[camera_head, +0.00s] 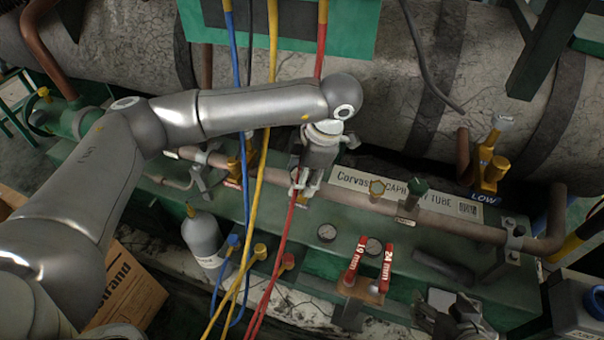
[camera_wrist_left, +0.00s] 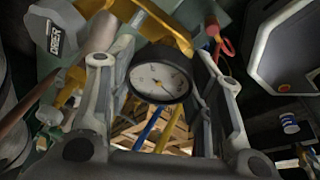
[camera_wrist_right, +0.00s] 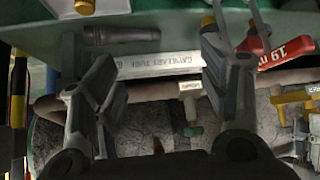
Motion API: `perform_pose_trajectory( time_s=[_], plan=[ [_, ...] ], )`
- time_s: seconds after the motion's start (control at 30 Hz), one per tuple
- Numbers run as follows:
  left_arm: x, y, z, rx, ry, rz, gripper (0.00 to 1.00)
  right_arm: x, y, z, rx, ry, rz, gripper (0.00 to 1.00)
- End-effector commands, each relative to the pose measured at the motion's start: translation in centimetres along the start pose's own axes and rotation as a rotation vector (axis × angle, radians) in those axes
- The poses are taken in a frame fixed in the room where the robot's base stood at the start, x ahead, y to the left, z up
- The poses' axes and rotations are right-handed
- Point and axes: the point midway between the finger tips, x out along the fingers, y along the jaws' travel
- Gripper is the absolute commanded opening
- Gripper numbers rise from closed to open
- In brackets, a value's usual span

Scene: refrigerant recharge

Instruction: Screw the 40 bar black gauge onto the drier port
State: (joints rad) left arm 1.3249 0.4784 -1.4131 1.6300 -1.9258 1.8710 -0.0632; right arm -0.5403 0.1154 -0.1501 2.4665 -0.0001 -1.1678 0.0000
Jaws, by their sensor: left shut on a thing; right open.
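My left gripper (camera_head: 300,188) is over the pipe left of the label plate. In the left wrist view a round black-rimmed gauge (camera_wrist_left: 160,82) with a white dial sits between its fingers, held. The dial's range is too small to read. The head view does not show this gauge clearly. I cannot make out the drier port itself. My right gripper (camera_head: 455,312) is open and empty at the lower right.
Red-handled 19 mm and 24 mm wrenches (camera_head: 387,265) stand in front. Blue, yellow and red hoses (camera_head: 257,190) hang beside my left gripper. A horizontal pipe (camera_head: 455,227) crosses the bench.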

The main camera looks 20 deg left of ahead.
Motion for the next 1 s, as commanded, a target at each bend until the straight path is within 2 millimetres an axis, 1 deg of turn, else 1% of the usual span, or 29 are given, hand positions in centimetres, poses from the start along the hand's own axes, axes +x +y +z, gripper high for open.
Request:
perform_pose_trajectory(
  time_s=[0.5, 1.0],
  plan=[
    [0.0, 0.0, 0.0, 0.087, -0.012, 0.024, 0.2, 0.4, -0.2, -2.6, -0.003, 0.123, -0.005, 0.68],
    [0.0, 0.1, 0.0, 0.169, -0.023, 0.047, 0.2, 0.5, -0.6, -4.7, -0.005, 0.233, -0.013, 0.68]
  ],
)
